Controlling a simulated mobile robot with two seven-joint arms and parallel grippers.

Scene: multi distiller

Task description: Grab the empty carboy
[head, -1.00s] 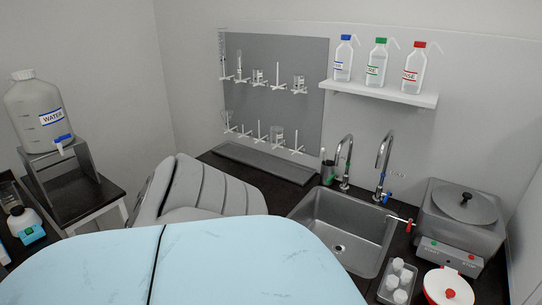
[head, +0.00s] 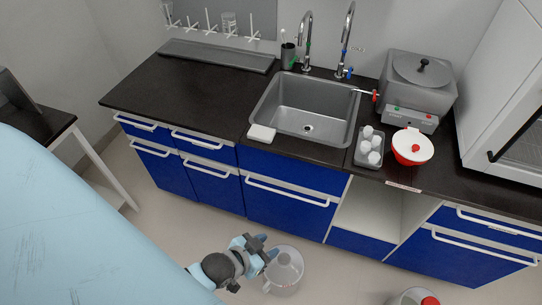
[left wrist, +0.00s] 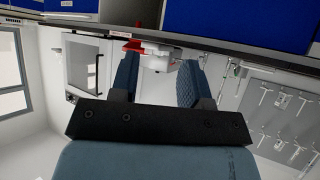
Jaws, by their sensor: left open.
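A translucent grey carboy (head: 285,270) stands on the floor in front of the blue cabinets in the head view. No liquid is clearly visible in it. A second clear vessel with a red cap (head: 410,298) is cut off by the bottom edge. My left gripper (head: 264,248) is open, just left of the first carboy's upper part and close to it; I cannot tell whether they touch. In the left wrist view my left gripper (left wrist: 158,70) shows two fingers spread apart, with no carboy visible between them. My right gripper is not in view.
Blue cabinets (head: 215,188) with white handles stand behind the carboy, with an open niche (head: 372,212) among them. The dark counter above holds a sink (head: 308,105), a steel boiler (head: 418,85) and a red-and-white bowl (head: 411,150). A white-legged table (head: 95,165) stands at left.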

